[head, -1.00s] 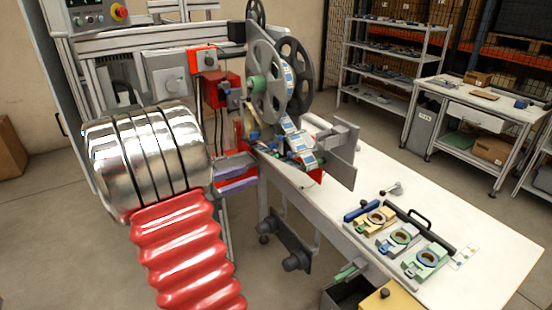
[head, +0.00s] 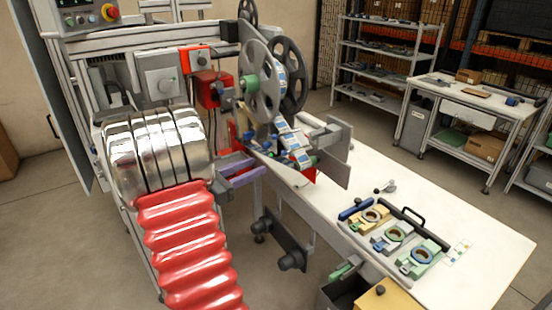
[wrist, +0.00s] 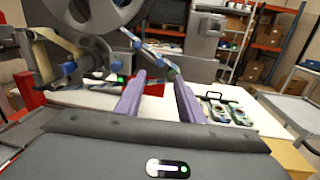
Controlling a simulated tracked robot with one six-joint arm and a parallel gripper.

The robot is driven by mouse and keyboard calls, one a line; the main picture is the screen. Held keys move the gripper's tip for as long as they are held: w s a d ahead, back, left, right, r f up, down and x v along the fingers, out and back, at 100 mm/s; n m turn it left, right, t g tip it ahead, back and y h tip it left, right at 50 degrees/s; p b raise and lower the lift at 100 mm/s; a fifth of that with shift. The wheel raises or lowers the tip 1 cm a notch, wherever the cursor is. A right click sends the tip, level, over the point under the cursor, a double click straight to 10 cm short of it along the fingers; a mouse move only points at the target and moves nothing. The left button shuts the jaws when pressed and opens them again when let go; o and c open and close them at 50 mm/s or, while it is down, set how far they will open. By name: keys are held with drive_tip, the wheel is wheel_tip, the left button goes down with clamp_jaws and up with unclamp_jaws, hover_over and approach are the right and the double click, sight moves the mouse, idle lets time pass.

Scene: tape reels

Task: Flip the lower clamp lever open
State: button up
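My gripper (wrist: 160,80) shows in the wrist view as two purple fingers standing apart, with nothing between them. They point toward the label machine, with a strip of white table behind the gap. In the head view a purple finger (head: 243,171) shows at the machine's lower front, partly hidden by my arm. The machine has a grey reel (head: 262,82) with a green hub, and a label web (head: 292,138) runs down past rollers. The reel's lower edge also shows in the wrist view (wrist: 92,12). I cannot clearly make out the lower clamp lever in either view.
The white table (head: 460,205) carries a row of fixtures (head: 395,235) with rings and a black handle. A grey plate (head: 338,155) stands right of the rollers. A dark bin (head: 340,290) and a yellow box (head: 385,295) stand at the table's front. Shelves (head: 385,60) are farther back.

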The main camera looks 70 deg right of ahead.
sight(282, 155)
drive_tip(key=x, duration=1)
drive_tip(key=shift+s+d, duration=0.1)
drive_tip(key=shift+s, duration=0.05)
clamp_jaws()
idle(0.4)
drive_tip(key=shift+a, duration=0.2)
drive_tip(key=shift+d, duration=0.15)
